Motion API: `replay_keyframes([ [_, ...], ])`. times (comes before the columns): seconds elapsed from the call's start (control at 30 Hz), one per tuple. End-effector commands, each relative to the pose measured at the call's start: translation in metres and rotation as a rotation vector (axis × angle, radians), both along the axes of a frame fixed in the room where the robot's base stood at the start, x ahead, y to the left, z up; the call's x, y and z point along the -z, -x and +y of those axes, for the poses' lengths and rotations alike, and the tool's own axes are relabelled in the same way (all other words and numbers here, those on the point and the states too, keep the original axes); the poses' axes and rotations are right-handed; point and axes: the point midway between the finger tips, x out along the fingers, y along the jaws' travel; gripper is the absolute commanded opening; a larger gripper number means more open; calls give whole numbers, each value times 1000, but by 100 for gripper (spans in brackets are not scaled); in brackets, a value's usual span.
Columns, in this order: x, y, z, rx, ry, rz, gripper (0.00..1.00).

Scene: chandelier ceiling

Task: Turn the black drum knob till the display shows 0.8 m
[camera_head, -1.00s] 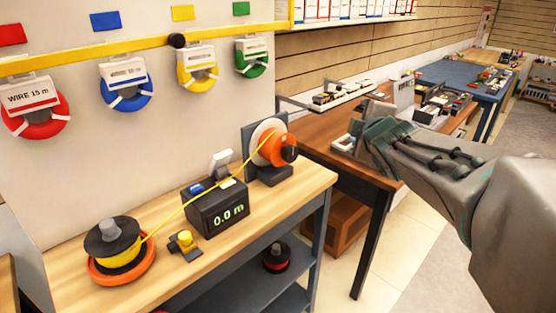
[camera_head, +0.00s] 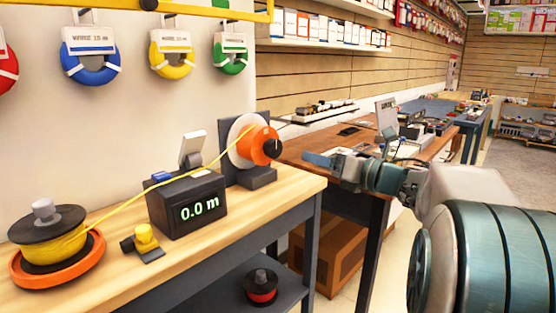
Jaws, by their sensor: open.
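The black drum knob (camera_head: 273,147) sticks out from the front of the orange drum (camera_head: 257,145), which stands upright on a dark stand (camera_head: 248,178) at the bench's right end. The dark meter box has a display (camera_head: 200,209) reading 0.0 m. A yellow wire (camera_head: 135,203) runs from the yellow spool (camera_head: 47,236) over the meter box to the drum. My gripper (camera_head: 318,161) is open and empty, to the right of the knob and apart from it, its fingers pointing left.
A small yellow-and-black device (camera_head: 144,240) sits on the wooden bench (camera_head: 265,212) before the meter box. Wire coils (camera_head: 171,53) hang on the wall. A brown table (camera_head: 305,146) with items stands behind my gripper. A red-black spool (camera_head: 261,285) is on the lower shelf.

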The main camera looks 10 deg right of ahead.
Motion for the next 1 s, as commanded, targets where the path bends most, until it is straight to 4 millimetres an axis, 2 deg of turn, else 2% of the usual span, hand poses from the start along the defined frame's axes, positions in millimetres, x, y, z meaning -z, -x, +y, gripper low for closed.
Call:
replay_keyframes([
  [0.17, 1, -20, 16, -6, 1, 1, 67],
  [0.6, 0, -91, 67, -2, -1, 1, 67],
  [0.8, -1, -106, 78, -2, -1, 0, 67],
  [1.0, -1, -109, 80, -1, -2, 1, 67],
])
